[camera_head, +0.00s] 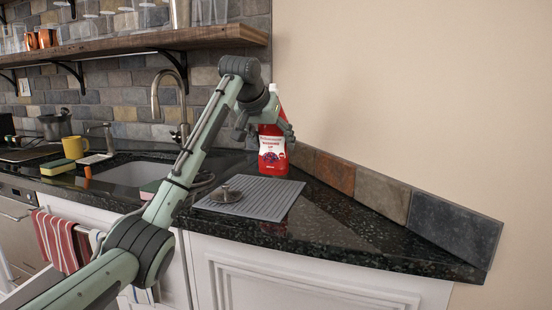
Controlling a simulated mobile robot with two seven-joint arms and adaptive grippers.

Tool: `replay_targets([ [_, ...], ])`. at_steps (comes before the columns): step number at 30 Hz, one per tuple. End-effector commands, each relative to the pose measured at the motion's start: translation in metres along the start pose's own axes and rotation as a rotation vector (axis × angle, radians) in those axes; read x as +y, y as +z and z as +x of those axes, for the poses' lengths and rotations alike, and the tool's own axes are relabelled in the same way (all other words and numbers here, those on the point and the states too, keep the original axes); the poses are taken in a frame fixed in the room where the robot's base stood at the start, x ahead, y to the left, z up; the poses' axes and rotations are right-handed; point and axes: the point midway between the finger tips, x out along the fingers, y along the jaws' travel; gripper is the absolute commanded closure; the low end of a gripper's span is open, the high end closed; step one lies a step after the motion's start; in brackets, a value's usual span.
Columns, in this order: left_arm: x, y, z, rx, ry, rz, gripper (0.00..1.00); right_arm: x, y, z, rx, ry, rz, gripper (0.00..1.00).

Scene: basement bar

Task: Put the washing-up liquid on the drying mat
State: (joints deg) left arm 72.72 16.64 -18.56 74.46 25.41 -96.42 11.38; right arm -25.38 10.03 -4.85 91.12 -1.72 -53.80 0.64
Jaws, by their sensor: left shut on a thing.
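The washing-up liquid (273,154) is a red bottle with a white cap and a printed label, upright at the back of the dark counter, at the far end of the drying mat. My left gripper (277,128) is shut on its upper part. The grey ribbed drying mat (268,198) lies on the counter right of the sink. I cannot tell whether the bottle's base touches the mat or the counter. My right gripper is not in view.
The sink (130,173), tap (168,100), yellow mug (75,147) and sponge (58,167) are on the left. A wooden shelf (140,45) hangs above. The counter right of the mat (370,230) is clear.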

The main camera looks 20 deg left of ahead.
Motion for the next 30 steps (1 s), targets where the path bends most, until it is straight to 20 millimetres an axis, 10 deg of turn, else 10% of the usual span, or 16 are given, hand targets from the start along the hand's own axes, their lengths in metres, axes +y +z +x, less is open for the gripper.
replay_targets([
  [26, 0.009, 0.032, 0.034, 0.005, 0.001, 0.000, 0.86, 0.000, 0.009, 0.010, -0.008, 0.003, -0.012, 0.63],
  [27, 0.009, 0.034, 0.035, 0.001, 0.000, 0.000, 0.31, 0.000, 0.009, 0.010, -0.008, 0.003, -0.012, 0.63],
  [30, 0.009, 0.033, 0.035, 0.001, 0.000, 0.000, 0.19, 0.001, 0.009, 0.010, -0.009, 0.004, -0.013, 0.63],
])
